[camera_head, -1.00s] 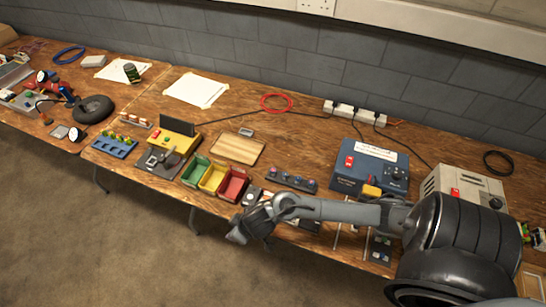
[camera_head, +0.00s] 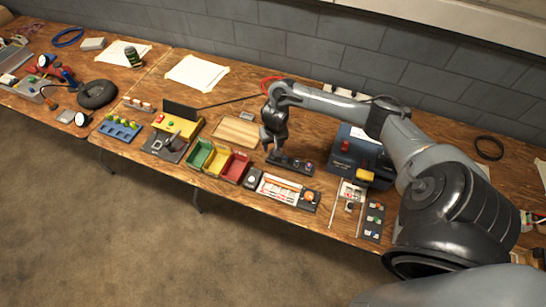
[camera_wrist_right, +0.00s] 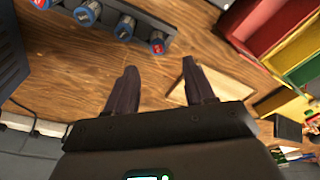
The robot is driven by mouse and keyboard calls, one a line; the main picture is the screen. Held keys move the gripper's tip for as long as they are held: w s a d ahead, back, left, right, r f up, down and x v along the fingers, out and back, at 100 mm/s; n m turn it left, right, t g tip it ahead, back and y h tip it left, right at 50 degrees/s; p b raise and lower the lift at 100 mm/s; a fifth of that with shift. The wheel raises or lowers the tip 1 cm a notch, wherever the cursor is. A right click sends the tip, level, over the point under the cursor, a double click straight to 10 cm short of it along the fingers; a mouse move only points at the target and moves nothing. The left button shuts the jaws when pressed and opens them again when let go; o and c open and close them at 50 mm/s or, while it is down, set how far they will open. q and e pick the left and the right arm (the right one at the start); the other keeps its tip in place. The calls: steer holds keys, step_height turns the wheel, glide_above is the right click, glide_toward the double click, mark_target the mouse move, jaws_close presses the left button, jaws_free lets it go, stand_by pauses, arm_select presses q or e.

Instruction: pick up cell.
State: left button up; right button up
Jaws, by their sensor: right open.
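Several cells with blue wraps and pale or red ends sit in a dark rack (camera_wrist_right: 140,22) in the right wrist view. One cell (camera_wrist_right: 125,27) is in the middle of the row and another cell (camera_wrist_right: 157,42) is at the near end. In the head view the rack (camera_head: 291,163) lies on the bench below my right gripper (camera_head: 273,152). The jaws of my right gripper (camera_wrist_right: 160,66) are apart and empty, with bare wood between the fingertips, beside the row of cells. My left gripper is not in view.
Green, yellow and red bins (camera_head: 217,159) stand left of the rack, with a wooden board (camera_head: 237,132) behind them. A blue box (camera_head: 345,150) stands close on the right. A white-topped tray (camera_head: 283,189) lies in front.

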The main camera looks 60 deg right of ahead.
step_height(320, 180, down, 2)
steer(key=shift+w, duration=0.1)
steer(key=f+b, duration=0.1)
steer(key=f, duration=0.1)
steer(key=f+b, duration=0.1)
steer(key=shift+s+f, duration=0.2)
steer(key=shift+f, duration=0.2)
steer(key=shift+w+d+f, duration=0.15)
steer(key=shift+f, duration=0.45)
jaws_close()
